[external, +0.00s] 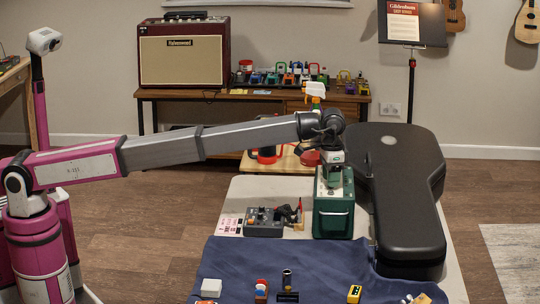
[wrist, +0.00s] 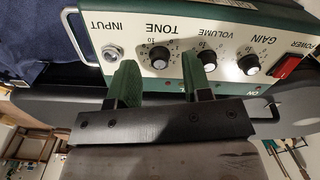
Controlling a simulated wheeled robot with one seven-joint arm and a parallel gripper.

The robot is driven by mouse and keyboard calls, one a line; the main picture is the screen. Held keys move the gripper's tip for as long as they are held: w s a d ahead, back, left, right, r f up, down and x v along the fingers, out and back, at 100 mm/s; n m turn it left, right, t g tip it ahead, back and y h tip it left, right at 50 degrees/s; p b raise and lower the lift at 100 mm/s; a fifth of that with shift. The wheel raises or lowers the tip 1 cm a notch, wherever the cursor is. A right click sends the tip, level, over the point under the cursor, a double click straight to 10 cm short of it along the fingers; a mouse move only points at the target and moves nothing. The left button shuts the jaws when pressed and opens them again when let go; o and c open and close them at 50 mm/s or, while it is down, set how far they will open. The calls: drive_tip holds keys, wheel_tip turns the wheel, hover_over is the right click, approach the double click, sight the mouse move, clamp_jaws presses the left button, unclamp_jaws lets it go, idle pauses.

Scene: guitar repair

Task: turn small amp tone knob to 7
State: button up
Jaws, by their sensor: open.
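The small amp (external: 333,220) is a green box standing on the table. In the wrist view its cream panel (wrist: 185,25) shows upside down, with the black, silver-capped tone knob (wrist: 159,57) under the word TONE. My gripper (external: 334,181) is above the amp, pointing down. In the wrist view my gripper (wrist: 160,70) is open, its two green fingers on either side of the tone knob. A gap shows between each finger and the knob. I cannot read the knob's setting clearly.
The volume knob (wrist: 207,60) is close beside the right finger, with the gain knob (wrist: 250,64) and red power switch (wrist: 287,67) beyond. The input jack (wrist: 112,53) is left of the fingers.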

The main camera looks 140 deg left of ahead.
drive_tip(key=shift+f, duration=0.6)
clamp_jaws()
drive_tip(key=shift+m, duration=0.3)
drive_tip(key=m, duration=1.1)
